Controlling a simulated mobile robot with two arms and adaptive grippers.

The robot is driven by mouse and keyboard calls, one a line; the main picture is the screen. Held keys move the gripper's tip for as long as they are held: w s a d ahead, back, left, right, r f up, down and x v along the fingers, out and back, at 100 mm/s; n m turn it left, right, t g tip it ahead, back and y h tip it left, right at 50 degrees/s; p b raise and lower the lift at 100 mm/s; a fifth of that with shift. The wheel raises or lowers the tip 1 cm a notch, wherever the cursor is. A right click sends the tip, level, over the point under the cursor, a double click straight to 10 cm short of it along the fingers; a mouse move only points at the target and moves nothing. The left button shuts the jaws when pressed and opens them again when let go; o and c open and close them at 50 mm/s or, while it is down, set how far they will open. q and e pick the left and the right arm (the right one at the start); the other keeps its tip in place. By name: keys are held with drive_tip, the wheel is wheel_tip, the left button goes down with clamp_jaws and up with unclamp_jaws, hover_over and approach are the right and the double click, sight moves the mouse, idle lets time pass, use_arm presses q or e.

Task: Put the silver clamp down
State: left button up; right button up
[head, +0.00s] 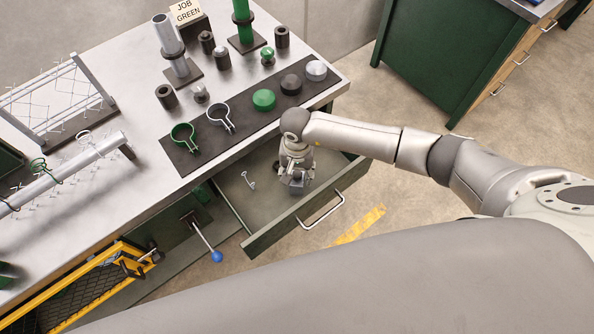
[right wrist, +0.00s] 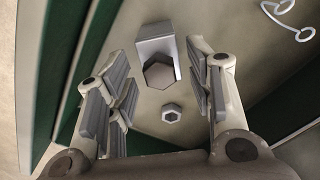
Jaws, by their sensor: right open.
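A silver clamp (head: 220,117) with a round ring and short legs lies on the dark mat (head: 243,127) on the bench. A green clamp (head: 183,136) lies to its left on the same mat. My right gripper (head: 297,178) points down into the open drawer (head: 262,210), apart from the silver clamp. It is open. In the right wrist view, a grey block with a hexagonal face (right wrist: 158,62) and a small hex nut (right wrist: 172,112) show between its fingers (right wrist: 160,95); neither is gripped. My left gripper is not in view.
A white hook (head: 248,180) lies in the drawer, left of my gripper. Green, dark and silver discs (head: 290,84) line the mat's right part. Posts and cylinders stand behind. A blue-knobbed lever (head: 217,256) sticks out below the bench.

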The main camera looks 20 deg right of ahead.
drive_tip(key=shift+r, duration=0.3)
wheel_tip(320, 180, up, 12)
drive_tip(key=b, duration=0.2)
drive_tip(key=shift+f, duration=0.15)
